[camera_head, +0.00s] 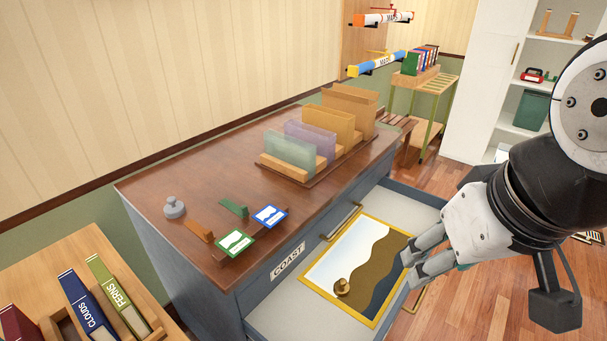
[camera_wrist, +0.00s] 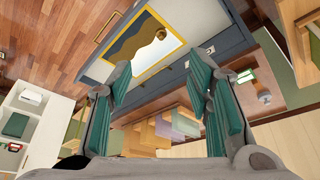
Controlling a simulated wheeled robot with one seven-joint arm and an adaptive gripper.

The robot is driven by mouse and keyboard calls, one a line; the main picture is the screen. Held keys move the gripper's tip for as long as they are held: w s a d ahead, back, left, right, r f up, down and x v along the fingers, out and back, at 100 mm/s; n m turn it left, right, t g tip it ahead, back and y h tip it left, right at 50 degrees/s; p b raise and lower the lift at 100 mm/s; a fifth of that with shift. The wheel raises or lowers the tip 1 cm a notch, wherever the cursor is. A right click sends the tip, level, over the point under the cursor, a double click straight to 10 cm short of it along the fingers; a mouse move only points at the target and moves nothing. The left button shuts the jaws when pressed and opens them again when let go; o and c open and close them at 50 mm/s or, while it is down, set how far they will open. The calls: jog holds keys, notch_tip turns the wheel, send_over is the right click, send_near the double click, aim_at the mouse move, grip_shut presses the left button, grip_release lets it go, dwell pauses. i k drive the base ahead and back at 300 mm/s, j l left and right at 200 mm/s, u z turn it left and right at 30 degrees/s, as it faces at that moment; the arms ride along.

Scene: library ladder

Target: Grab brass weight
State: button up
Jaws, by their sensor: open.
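The brass weight (camera_head: 342,287) sits on the yellow-framed coast map (camera_head: 350,262), which lies in the open drawer (camera_head: 268,320) of the grey cabinet. In the wrist view the brass weight (camera_wrist: 161,34) shows small on the map (camera_wrist: 140,45), beyond the fingers. My gripper (camera_head: 409,268) is open and empty, to the right of the weight in the head view. In the wrist view its green-padded fingers (camera_wrist: 165,90) stand wide apart, with a gap between them and the weight.
Upright dividers (camera_head: 325,130) stand farther back. A side table with books (camera_head: 85,300) is at lower left.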

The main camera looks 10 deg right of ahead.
aim_at(341, 290)
jog(key=j+z, duration=0.4)
jog(key=j, duration=0.15)
jog(key=j+z, duration=0.35)
jog(key=j, duration=0.15)
jog(key=k+j+z, duration=0.2)
jog(key=j+z, duration=0.2)
jog(key=j, duration=0.1)
